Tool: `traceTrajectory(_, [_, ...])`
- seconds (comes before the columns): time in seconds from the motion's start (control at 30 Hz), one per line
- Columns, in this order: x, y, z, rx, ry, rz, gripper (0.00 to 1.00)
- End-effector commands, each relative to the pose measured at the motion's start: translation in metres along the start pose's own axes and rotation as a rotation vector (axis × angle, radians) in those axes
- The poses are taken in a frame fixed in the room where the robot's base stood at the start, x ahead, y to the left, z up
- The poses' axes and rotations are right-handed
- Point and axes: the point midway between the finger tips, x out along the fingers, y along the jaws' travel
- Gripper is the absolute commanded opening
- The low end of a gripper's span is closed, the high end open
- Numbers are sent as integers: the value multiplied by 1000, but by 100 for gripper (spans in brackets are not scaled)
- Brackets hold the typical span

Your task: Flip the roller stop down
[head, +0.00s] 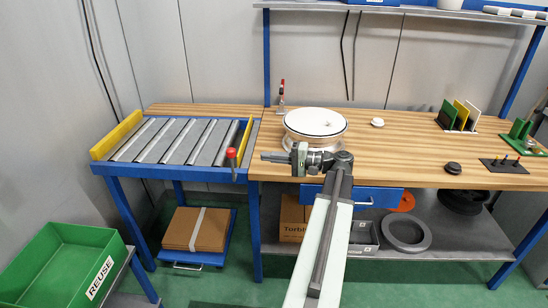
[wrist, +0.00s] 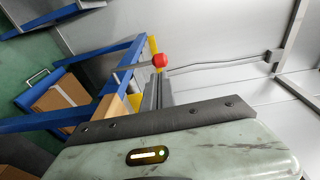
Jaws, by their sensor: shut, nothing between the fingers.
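The roller stop's red knob (head: 231,153) is at the front right corner of the roller conveyor, on the upper end of a short grey lever that stands up. In the wrist view the knob (wrist: 160,60) and its lever show just beyond my fingers. My gripper (head: 264,157) is shut and empty. It points left toward the knob from the right, with a gap between fingertips and knob in the head view. In the wrist view the closed fingers (wrist: 156,84) point up at the knob. Whether they touch it is hard to tell there.
The roller conveyor (head: 175,141) has bare rollers and yellow end plates. A white-topped wheel rim (head: 315,123) stands on the wooden bench (head: 400,155) behind my gripper. A red-handled clamp (head: 281,96) stands at the back. A green REUSE bin (head: 65,265) is low at left.

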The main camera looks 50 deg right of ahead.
Motion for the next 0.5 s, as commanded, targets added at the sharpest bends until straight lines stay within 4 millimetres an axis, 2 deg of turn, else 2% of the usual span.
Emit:
traceTrajectory(0.1, [28, 1, 1, 0, -4, 0, 0])
traceTrajectory(0.3, [68, 1, 1, 0, -4, 0, 0])
traceTrajectory(0.5, [88, 0, 1, 0, -3, 0, 0])
